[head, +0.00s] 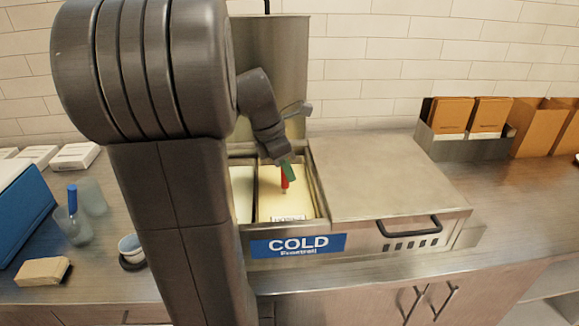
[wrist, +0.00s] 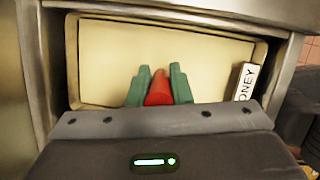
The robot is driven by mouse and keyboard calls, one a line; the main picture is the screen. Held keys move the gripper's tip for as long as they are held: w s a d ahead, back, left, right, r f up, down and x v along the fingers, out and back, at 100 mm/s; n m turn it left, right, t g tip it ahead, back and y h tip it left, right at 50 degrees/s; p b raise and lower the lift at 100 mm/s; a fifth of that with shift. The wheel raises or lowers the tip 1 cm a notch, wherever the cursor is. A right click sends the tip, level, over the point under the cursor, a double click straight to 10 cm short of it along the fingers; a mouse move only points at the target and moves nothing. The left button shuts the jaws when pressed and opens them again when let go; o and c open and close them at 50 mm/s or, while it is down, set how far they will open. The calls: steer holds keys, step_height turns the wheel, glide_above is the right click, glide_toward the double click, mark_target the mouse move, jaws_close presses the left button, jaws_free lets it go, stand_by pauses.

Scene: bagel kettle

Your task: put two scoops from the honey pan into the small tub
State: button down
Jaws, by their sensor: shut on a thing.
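The honey pan (head: 302,205) is a pale yellow-filled pan in the cold unit, in the right of its two visible bays. In the wrist view the pan (wrist: 215,50) fills the upper picture, with a white label (wrist: 245,82) reading "ONEY" at its right. My gripper (wrist: 158,85) has its green fingers shut on a red handle (wrist: 159,90). In the head view, my gripper (head: 288,169) holds the red handle (head: 284,180) over the pan; the tool's lower end is hard to make out. A small white-and-blue tub (head: 131,246) stands on a dark round base at left, partly beside my arm.
A second pale pan (head: 242,192) lies left of the honey pan. A closed steel lid (head: 385,178) covers the right side; a raised lid (head: 275,70) stands behind. Cups (head: 92,196), a blue box (head: 22,215) and a tan block (head: 42,271) occupy the left counter.

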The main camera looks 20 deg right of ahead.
steer(key=shift+w+a+p, duration=0.2)
steer(key=shift+a, duration=0.55)
steer(key=shift+w+a+p, duration=0.15)
steer(key=shift+a+p, duration=0.05)
steer(key=shift+a, duration=0.5)
steer(key=shift+r, duration=0.1)
steer(key=r+p, duration=0.4)
steer(key=d+r+p, duration=0.1)
steer(key=r+p, duration=0.3)
steer(key=d+r+p, duration=0.1)
steer(key=r+p, duration=0.4)
steer(key=shift+s+d, duration=0.2)
steer(key=shift+s, duration=0.1)
steer(key=shift+f, duration=0.1)
